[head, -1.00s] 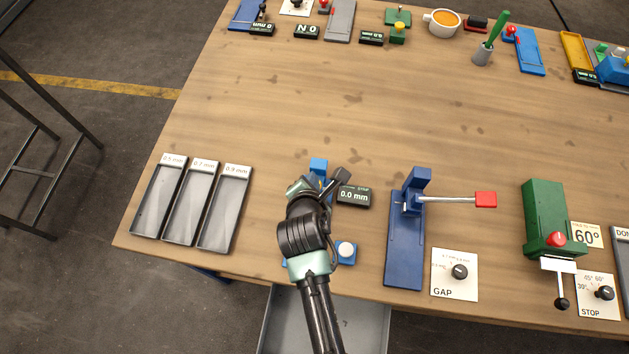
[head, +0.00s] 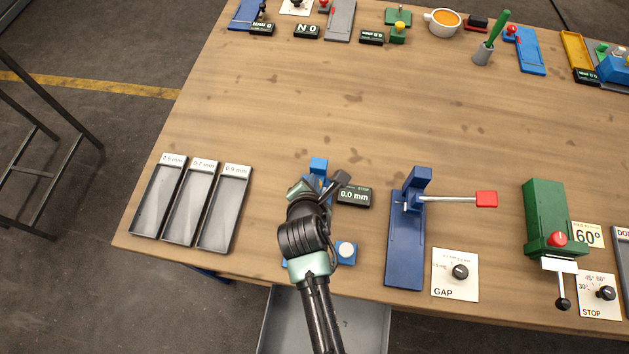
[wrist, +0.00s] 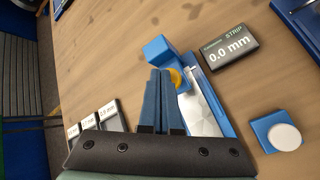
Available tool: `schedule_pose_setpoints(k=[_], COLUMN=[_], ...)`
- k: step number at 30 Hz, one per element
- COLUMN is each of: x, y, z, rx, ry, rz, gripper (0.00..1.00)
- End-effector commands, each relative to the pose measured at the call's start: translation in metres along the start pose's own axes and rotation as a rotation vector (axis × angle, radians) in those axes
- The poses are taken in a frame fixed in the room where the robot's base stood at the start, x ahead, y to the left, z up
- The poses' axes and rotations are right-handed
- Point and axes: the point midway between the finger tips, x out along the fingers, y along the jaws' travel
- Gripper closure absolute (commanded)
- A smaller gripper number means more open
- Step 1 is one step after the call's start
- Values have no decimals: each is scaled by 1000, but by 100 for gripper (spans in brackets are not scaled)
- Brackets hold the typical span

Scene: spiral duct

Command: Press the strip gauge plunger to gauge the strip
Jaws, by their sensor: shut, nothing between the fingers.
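The strip gauge (head: 319,167) is a blue stand, mostly hidden behind my arm in the head view. In the wrist view its blue block (wrist: 160,48) and a bright metal strip or plate (wrist: 203,112) show. The yellow plunger (wrist: 175,77) is partly hidden behind my fingertips. The strip display (head: 354,196) reads 0.0 mm, and it also shows in the wrist view (wrist: 229,50). My gripper (wrist: 159,72) is shut and empty, with its fingertips at or just above the plunger; contact cannot be told.
A blue block with a white round button (head: 346,250) sits near my gripper. Three grey trays (head: 217,222) marked 0.5, 0.7 and 0.9 mm stand left. A blue lever device (head: 405,245) and GAP dial (head: 454,286) stand right. The middle table is clear.

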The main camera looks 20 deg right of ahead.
Motion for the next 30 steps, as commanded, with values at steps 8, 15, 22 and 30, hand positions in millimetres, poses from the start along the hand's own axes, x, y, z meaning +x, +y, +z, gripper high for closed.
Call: schedule_pose_setpoints(k=[8, 15, 22, 30], x=[3, 5, 7, 9], y=[-2, -4, -5, -7], z=[-2, -4, -5, -7], rx=[0, 0, 0, 0], ry=[0, 0, 1, 1], rz=[0, 0, -1, -1], gripper=[100, 100, 100, 100])
